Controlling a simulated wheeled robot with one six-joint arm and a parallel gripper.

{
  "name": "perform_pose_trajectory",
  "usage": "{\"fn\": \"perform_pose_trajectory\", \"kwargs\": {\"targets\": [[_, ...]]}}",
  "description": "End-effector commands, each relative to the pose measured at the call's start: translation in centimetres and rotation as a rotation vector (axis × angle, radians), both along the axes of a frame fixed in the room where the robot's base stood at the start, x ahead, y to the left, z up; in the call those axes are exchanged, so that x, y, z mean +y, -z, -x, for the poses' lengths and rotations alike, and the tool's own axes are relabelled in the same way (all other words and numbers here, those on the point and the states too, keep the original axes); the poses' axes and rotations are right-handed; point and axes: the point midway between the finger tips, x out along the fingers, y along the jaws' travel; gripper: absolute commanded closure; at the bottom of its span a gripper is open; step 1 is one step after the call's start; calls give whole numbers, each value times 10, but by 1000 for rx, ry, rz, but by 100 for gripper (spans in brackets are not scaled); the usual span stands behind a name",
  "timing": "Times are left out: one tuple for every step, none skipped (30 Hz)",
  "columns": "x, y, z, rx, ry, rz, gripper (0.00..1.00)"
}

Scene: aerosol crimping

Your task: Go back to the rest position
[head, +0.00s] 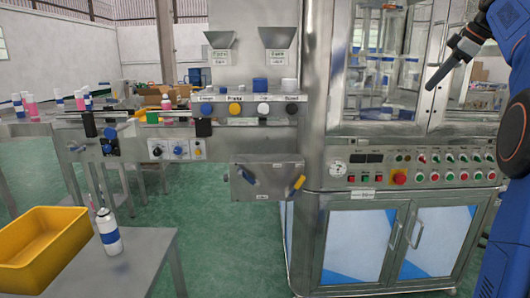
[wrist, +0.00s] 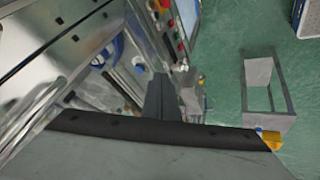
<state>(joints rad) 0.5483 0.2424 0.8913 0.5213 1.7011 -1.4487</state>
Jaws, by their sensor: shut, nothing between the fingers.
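My gripper (head: 431,87) is at the upper right of the head view, in front of the glass cabinet of the steel machine (head: 345,70). Its dark fingers point down and to the left. In the wrist view the fingers (wrist: 161,92) are together, with nothing held between them. The machine's panel and glass front fill the left of that view, with the green floor to the right.
A control panel (head: 415,170) with several buttons lies below the cabinet. A crimping station (head: 180,120) with knobs is left of it. A small table (head: 150,262) carries a yellow bin (head: 45,240) and a white-and-blue can (head: 108,236). Green floor is open between.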

Motion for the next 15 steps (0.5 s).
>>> {"fn": "perform_pose_trajectory", "kwargs": {"targets": [[17,3,9,16,29,-10,100],[25,5,13,27,53,-17,100],[36,10,19,41,83,-27,100],[43,14,24,52,106,-33,100],[51,17,30,62,128,-38,100],[61,22,37,75,157,-47,100],[69,27,42,85,180,-52,100],[77,31,49,94,202,-58,100],[86,37,57,105,231,-65,100],[93,42,63,116,253,-69,100],[100,47,70,123,274,-73,100],[109,55,79,135,303,-79,100],[116,61,86,143,324,-83,100],[122,66,93,151,346,-86,100],[131,74,103,159,374,-91,100]]}}
